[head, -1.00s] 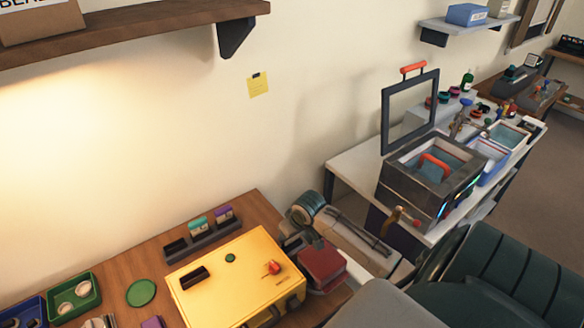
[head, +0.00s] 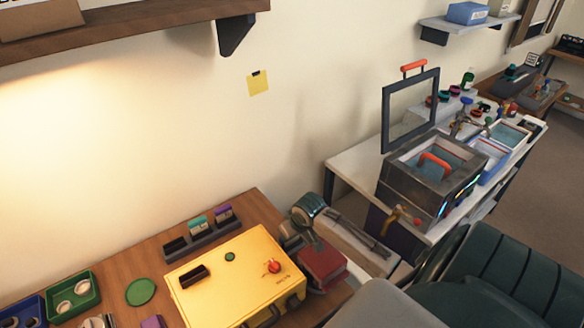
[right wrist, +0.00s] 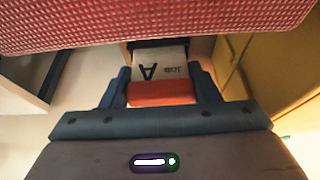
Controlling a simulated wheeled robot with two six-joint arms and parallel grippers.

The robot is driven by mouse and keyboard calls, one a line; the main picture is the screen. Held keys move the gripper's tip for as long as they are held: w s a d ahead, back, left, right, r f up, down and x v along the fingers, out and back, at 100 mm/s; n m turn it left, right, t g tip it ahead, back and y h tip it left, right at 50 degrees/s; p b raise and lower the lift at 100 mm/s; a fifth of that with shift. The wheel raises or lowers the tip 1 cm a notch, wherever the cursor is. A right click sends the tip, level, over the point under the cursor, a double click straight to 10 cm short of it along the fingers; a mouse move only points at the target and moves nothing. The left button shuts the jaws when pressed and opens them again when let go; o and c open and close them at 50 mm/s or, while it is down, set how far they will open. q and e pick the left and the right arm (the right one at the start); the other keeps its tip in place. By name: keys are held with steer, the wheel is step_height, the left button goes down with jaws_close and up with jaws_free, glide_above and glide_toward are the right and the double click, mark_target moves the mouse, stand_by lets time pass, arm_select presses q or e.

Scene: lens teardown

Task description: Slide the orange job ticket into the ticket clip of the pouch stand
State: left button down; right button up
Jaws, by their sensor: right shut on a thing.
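In the right wrist view my right gripper (right wrist: 161,88) is shut on the orange job ticket (right wrist: 162,94). The ticket's orange end lies between the two fingers, and its white face with a black "A" and small lettering points away from me. A dark edge (right wrist: 127,46) shows around the ticket's far end; I cannot tell whether it is the ticket clip, or whether the ticket is inside it. In the head view my right arm reaches down beside a dark red block (head: 322,264); the ticket is not clear there. My left gripper is not in view.
A red textured surface (right wrist: 150,25) crosses the top of the wrist view, close by. A yellow case (head: 235,285) stands just left of the red block. A dark rack (head: 202,235) with small coloured cards and a green tray (head: 76,290) share the wooden table.

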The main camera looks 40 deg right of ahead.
steer(key=shift+f, duration=0.5)
steer(key=o, duration=1)
steer(key=shift+o, duration=0.7)
steer(key=shift+o, duration=1.2)
step_height(320, 180, up, 4)
steer(key=p, duration=0.3)
steer(key=shift+f, duration=0.25)
steer(key=shift+r, duration=2.75)
